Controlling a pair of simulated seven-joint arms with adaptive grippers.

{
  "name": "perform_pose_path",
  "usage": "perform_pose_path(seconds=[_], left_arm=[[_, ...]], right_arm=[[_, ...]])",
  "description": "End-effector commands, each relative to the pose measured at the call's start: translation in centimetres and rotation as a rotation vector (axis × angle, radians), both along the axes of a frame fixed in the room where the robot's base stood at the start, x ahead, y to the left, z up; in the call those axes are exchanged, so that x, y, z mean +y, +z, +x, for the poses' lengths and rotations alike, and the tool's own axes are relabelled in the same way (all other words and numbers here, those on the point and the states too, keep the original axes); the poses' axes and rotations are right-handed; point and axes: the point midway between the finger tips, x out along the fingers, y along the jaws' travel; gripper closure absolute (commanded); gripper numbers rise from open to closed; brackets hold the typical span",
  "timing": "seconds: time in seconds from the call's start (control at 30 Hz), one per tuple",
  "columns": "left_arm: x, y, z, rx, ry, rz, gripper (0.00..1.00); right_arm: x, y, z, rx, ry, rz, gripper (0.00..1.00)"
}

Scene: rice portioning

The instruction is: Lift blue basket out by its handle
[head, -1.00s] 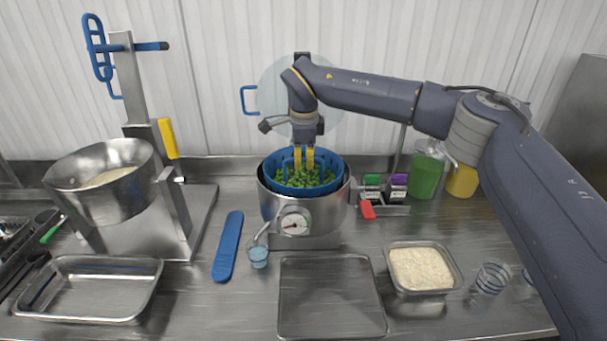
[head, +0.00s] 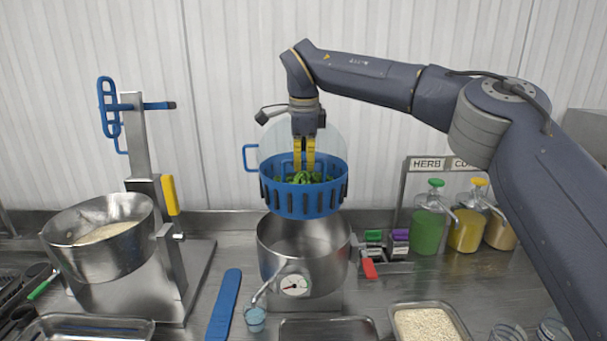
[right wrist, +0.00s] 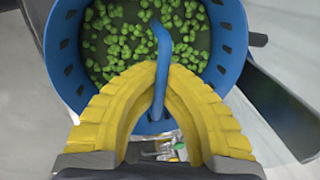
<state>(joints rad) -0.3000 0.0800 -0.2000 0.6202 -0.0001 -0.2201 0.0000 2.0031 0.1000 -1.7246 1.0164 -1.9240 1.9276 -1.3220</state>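The blue basket (head: 303,200) hangs in the air just above the steel pot (head: 305,262) in the head view, roughly level, with green pieces inside. In the right wrist view the basket (right wrist: 232,45) shows from above with the green pieces (right wrist: 130,38) in it. My right gripper (head: 304,165) points down over the basket. Its yellow fingers (right wrist: 160,72) are shut on the basket's blue handle (right wrist: 161,45). The pot's opening is visible below the basket; its inner bottom is hidden. My left gripper is not in view.
A steel bowl (head: 98,245) on a stand is at left. A rice tray (head: 428,325) is front right. Green and yellow jars (head: 427,228) stand behind right.

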Motion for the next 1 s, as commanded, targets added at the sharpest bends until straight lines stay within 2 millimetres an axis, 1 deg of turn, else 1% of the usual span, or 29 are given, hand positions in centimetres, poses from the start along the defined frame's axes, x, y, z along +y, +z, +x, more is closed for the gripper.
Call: perform_pose_path(seconds=[0.07, 0.17, 0.5, 0.6, 1.0], left_arm=[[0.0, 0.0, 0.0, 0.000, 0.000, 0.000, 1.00], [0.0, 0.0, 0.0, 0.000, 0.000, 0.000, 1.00], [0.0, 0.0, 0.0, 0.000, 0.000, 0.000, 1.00], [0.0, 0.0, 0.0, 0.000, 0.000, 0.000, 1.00], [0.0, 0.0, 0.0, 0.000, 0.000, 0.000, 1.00]], right_arm=[[0.0, 0.1, 0.0, -0.003, 0.000, 0.001, 1.00], [0.0, -0.3, 0.0, -0.003, 0.001, 0.001, 1.00], [0.0, -2.7, 0.0, -0.002, 0.001, 0.001, 1.00], [0.0, -3.1, 0.0, -0.002, -0.001, 0.001, 1.00], [-0.2, -3.2, -0.1, -0.003, 0.019, 0.002, 1.00]])
